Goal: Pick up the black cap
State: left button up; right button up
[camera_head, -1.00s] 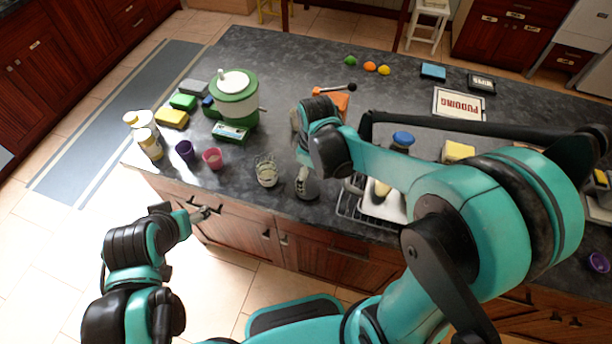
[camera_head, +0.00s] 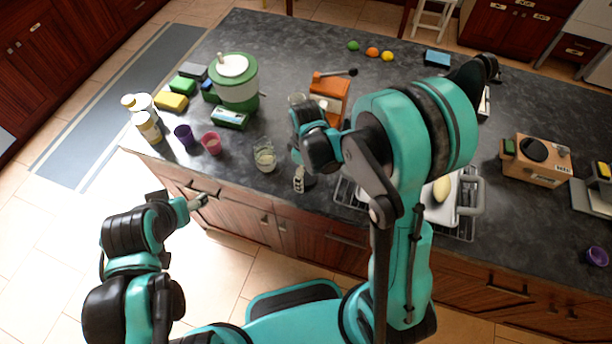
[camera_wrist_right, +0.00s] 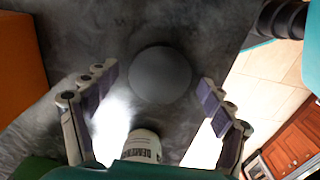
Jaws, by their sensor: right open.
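A dark round disc, which looks like the black cap (camera_wrist_right: 160,73), lies on the grey stone counter in the right wrist view. My right gripper (camera_wrist_right: 158,82) is open, with one finger on each side of the disc in the picture. I cannot tell how far above it the fingertips are. In the head view the right hand (camera_head: 308,150) points down near the counter's front edge, and the cap is mostly hidden there. My left gripper (camera_head: 198,202) is low in front of the cabinet, away from the cap; its fingers are too small to read.
A white lettered container (camera_wrist_right: 145,146) stands close to the right gripper. A dish rack (camera_head: 465,228) and a brown box (camera_head: 535,172) with a black round top lie right.

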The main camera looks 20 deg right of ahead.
aim_at(306, 175)
jog(key=c, duration=0.8)
jog(key=shift+r, duration=0.1)
jog(key=shift+r, duration=0.55)
notch_tip(306, 175, up, 3)
jog(key=shift+f+p, duration=0.1)
jog(key=shift+p, duration=0.6)
jog(key=s+d+r+p, duration=0.2)
jog(key=s+d+r, duration=0.3)
jog(key=s, duration=0.5)
notch_tip(306, 175, up, 2)
jog(key=shift+s+d, duration=0.15)
jog(key=shift+d, duration=0.2)
